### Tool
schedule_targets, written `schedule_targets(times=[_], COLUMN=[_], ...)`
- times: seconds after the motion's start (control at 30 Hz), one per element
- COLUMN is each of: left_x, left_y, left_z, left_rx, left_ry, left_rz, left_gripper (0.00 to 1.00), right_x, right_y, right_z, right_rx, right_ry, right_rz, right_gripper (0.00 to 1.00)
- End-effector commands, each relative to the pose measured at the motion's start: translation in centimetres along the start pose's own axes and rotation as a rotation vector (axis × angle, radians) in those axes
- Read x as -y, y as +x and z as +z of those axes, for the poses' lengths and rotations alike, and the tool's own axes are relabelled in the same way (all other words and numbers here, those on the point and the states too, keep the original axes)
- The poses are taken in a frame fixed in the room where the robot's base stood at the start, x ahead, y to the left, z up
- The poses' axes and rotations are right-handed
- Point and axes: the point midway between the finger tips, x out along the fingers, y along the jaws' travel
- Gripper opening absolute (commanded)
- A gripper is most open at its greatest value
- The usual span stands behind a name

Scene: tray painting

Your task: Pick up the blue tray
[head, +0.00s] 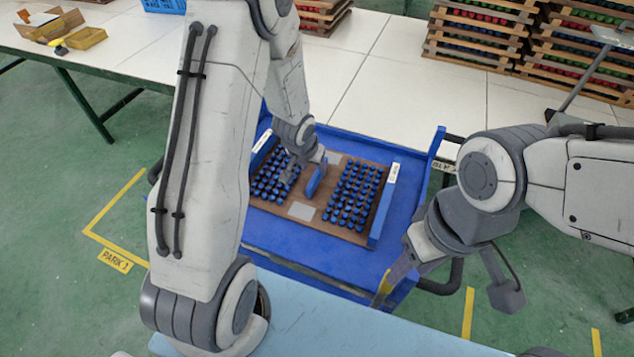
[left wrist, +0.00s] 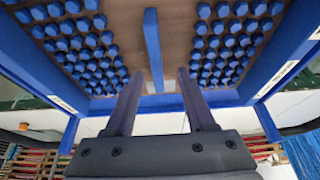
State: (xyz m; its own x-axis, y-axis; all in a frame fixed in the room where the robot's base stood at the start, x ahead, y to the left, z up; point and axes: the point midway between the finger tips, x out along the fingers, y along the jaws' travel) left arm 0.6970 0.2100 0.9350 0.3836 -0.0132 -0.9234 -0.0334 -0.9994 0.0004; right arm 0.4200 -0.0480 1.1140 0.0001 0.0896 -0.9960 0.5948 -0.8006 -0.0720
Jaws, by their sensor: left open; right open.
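The blue tray has a brown base (head: 301,211), blue end walls (head: 384,207), rows of blue pegs and a flat blue centre handle (head: 317,180). It rests on a blue cart (head: 410,180). My left gripper (head: 303,178) is low over the tray's middle, at the handle. In the left wrist view its fingers (left wrist: 160,75) are open, with the handle (left wrist: 153,50) lined up with the gap; contact cannot be told. My right gripper (head: 388,283) is open and empty, at the cart's near right corner, apart from the tray.
A white table (head: 430,60) runs behind the cart. Wooden racks of coloured pieces (head: 470,45) stand at its back right. Yellow lines (head: 112,205) mark the green floor. A light blue surface (head: 340,325) is in front.

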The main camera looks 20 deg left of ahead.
Motion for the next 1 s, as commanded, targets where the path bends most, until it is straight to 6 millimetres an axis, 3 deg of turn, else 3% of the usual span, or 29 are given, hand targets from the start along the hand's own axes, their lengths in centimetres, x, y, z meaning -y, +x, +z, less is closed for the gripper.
schedule_targets(times=[0.1,0.3,0.57,0.6,0.73,1.0], left_x=[-0.4,-0.5,-0.5,-0.5,-0.5,-0.5], left_y=[2.1,4.2,4.5,4.5,4.5,4.5], left_z=[0.4,0.3,0.2,0.2,0.3,0.3], left_rx=[0.005,0.002,0.0,0.0,0.001,0.001], left_ry=[0.001,0.001,0.001,0.001,0.001,0.001], left_rz=[0.001,0.0,0.0,0.0,0.0,0.0], left_gripper=[0.55,0.55,0.55,0.47,0.0,0.0], right_x=[0.0,0.0,0.0,0.0,0.0,0.0], right_y=[0.6,0.4,0.4,0.4,0.4,0.4], right_z=[0.0,0.0,0.0,0.0,0.0,0.0], right_rx=[0.0,0.0,0.0,0.0,0.0,0.0], right_ry=[0.0,0.0,0.0,0.0,0.0,0.0], right_rz=[0.0,0.0,0.0,0.0,0.0,0.0], right_gripper=[0.5,0.5,0.5,0.5,0.5,0.5])
